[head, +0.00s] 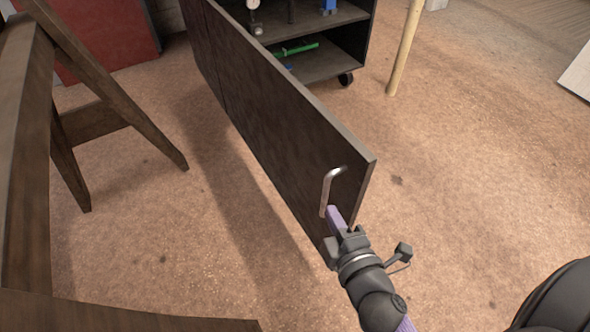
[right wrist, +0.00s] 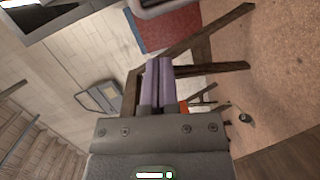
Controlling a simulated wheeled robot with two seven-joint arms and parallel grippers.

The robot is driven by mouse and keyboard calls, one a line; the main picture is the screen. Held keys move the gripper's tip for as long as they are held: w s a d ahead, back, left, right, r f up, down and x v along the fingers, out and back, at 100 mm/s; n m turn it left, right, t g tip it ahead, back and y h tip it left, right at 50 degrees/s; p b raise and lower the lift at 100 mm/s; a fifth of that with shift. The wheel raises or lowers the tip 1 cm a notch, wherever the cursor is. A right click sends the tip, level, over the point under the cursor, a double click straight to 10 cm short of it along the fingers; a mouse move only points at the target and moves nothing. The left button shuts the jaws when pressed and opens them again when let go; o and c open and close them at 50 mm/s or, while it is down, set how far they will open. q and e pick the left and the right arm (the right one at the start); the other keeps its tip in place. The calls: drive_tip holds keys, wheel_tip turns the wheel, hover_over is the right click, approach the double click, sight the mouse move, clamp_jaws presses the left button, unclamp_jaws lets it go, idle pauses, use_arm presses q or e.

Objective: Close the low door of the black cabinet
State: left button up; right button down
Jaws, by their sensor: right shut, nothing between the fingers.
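The black cabinet (head: 366,30) stands at the top of the head view on a caster. Its low door (head: 265,115) is swung wide open and reaches toward me. A metal bar handle (head: 328,190) sits near the door's free end. My right gripper (head: 333,215) is shut and empty, with its purple fingers at the lower end of the handle. I cannot tell whether they touch the handle or the door. In the right wrist view the purple fingers (right wrist: 157,82) are together with nothing between them. My left gripper is not in view.
A dark wooden frame (head: 25,160) with slanted legs stands on the left. A wooden pole (head: 406,45) stands right of the cabinet. A green item (head: 295,49) lies on a cabinet shelf. The floor right of the door is clear.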

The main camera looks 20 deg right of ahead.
sight(332, 147)
drive_tip(key=w+d+r, duration=0.1)
drive_tip(key=w, duration=0.2)
drive_tip(key=w+d+r+n+t+p, duration=0.1)
drive_tip(key=w+d+r, duration=0.1)
drive_tip(key=w, duration=0.2)
drive_tip(key=w+d+r+n, duration=0.1)
drive_tip(key=w, duration=0.3)
drive_tip(key=shift+d+r+t+h+p, duration=0.2)
drive_tip(key=shift+d+t+h+p, duration=0.1)
drive_tip(key=shift+t+p, duration=0.1)
drive_tip(key=shift+d, duration=0.2)
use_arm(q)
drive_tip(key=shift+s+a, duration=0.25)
use_arm(e)
drive_tip(key=shift+d, duration=0.1)
